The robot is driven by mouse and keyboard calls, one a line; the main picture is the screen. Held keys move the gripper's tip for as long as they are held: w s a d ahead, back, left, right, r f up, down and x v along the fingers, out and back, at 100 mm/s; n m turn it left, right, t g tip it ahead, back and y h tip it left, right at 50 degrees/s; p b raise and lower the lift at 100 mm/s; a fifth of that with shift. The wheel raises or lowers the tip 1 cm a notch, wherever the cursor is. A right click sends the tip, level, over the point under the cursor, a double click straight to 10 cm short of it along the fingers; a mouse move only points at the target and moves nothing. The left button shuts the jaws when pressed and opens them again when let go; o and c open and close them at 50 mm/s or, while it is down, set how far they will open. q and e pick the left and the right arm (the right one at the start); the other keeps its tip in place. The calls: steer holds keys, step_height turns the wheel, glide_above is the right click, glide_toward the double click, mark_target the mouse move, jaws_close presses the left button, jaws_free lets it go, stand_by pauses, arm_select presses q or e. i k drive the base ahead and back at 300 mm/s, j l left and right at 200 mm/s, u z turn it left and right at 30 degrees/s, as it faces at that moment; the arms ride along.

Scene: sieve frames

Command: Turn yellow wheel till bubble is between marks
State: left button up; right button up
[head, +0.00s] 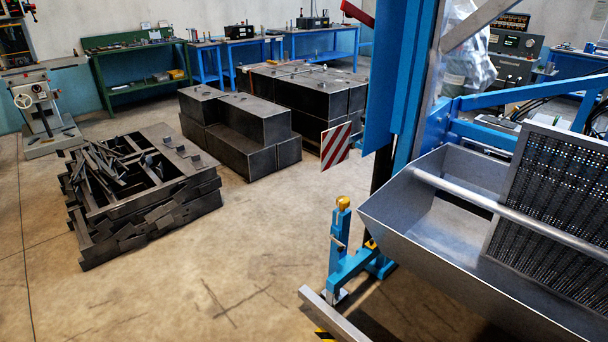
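A small yellow wheel or knob (343,202) sits on top of a blue upright post (340,240) at the foot of the blue machine frame. It is small in the head view, and I cannot make out a bubble or any marks. Neither of my grippers shows in the head view.
A grey metal trough (420,215) with a perforated screen (552,210) fills the right side. A stack of dark metal frames (140,195) lies on the floor at left. Dark blocks (240,130) stand behind. The concrete floor (240,260) between is clear.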

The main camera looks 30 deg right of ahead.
mark_target(343, 203)
steer(key=i+z, duration=0.1)
steer(key=i, duration=0.7)
steer(key=i+j+z, duration=0.1)
steer(key=i, duration=0.7)
steer(key=j, duration=0.1)
